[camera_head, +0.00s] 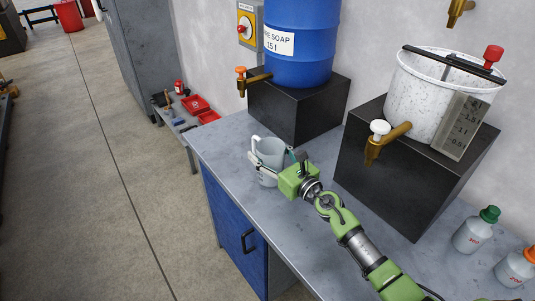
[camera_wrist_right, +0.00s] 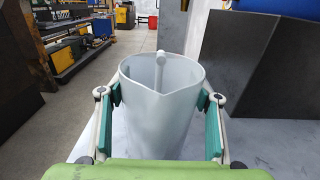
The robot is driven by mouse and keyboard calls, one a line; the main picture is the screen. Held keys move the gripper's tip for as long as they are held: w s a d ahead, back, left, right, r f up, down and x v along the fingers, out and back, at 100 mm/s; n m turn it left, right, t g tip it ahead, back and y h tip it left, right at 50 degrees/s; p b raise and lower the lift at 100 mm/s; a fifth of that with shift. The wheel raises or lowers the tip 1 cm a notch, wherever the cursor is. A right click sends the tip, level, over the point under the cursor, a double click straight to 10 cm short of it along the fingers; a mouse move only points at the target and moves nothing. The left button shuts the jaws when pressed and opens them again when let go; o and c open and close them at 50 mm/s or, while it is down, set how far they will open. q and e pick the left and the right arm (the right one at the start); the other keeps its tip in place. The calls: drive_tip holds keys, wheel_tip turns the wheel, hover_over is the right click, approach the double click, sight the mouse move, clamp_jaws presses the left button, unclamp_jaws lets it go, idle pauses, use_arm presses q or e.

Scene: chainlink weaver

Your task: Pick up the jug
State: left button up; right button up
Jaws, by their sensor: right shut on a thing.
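The jug (camera_head: 268,150) is a pale grey-white, open-topped vessel with a handle on its far left side in the head view. It is upright at the left end of the grey workbench (camera_head: 312,226); I cannot tell if its base touches the top. My right gripper (camera_head: 270,167) is shut on the jug, a finger on each side of its body. In the right wrist view the jug (camera_wrist_right: 161,112) fills the middle, between the green finger pads of the right gripper (camera_wrist_right: 163,95). Its inside looks empty near the rim. My left gripper is not in view.
A blue soap barrel (camera_head: 302,45) with a brass tap stands on a black block (camera_head: 300,108) behind the jug. A white speckled tank (camera_head: 432,85) with a tap is on another black block (camera_head: 400,175) at right. Bottles (camera_head: 474,231) stand at the front right.

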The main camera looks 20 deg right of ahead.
drive_tip(key=s+r+p, duration=0.9)
drive_tip(key=s+r, duration=0.3)
drive_tip(key=s, duration=0.2)
drive_tip(key=s+f+m+h+b, duration=0.1)
drive_tip(key=s+m+h+b, duration=0.1)
drive_tip(key=s, duration=0.7)
drive_tip(key=s+f+m+t+h+b, duration=0.1)
drive_tip(key=s+f+m+h+b, duration=0.1)
drive_tip(key=s, duration=0.6)
drive_tip(key=shift+s+a+f+h+b, duration=0.3)
drive_tip(key=shift+s+a+h+b, duration=0.1)
drive_tip(key=shift+h+b, duration=0.6)
